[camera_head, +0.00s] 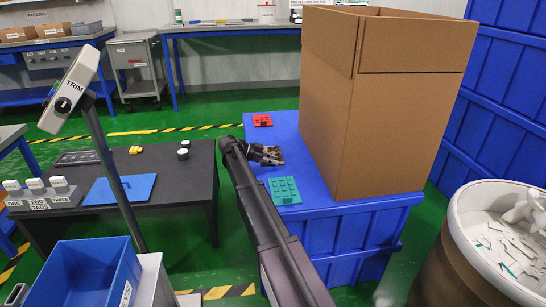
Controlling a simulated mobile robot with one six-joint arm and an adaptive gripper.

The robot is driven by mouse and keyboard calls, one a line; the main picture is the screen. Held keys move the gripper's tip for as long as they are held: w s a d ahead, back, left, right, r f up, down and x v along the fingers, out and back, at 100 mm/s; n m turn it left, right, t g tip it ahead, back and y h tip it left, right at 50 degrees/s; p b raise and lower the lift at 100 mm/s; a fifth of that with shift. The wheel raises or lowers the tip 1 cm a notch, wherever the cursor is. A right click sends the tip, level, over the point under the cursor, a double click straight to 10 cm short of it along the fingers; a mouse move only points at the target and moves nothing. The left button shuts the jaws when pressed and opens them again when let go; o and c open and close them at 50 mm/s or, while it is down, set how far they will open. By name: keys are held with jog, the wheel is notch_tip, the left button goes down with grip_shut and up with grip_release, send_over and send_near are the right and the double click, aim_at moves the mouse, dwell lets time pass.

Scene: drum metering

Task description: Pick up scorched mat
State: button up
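A small brown-and-dark piece (274,160), which may be the scorched mat, lies on the blue crate top (284,124). It sits between a red studded mat (262,120) and a teal studded mat (284,191). My arm reaches in from the bottom of the view, and my dark gripper (268,153) is right at the brown piece and covers much of it. I cannot tell whether the fingers touch it or are closed on it.
A tall open cardboard box (370,110) stands on the crate just right of my gripper. A dark table (180,190) with a blue mat (119,189) is at left. A post with a TRIM box (70,90) rises there. A round bin (475,230) is at right.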

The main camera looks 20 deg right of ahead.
dwell(0.3)
grip_shut()
jog(key=shift+r, duration=0.15)
notch_tip(320, 180, up, 10)
jog(key=p, duration=1)
jog(key=shift+w, duration=0.1)
dwell(1.0)
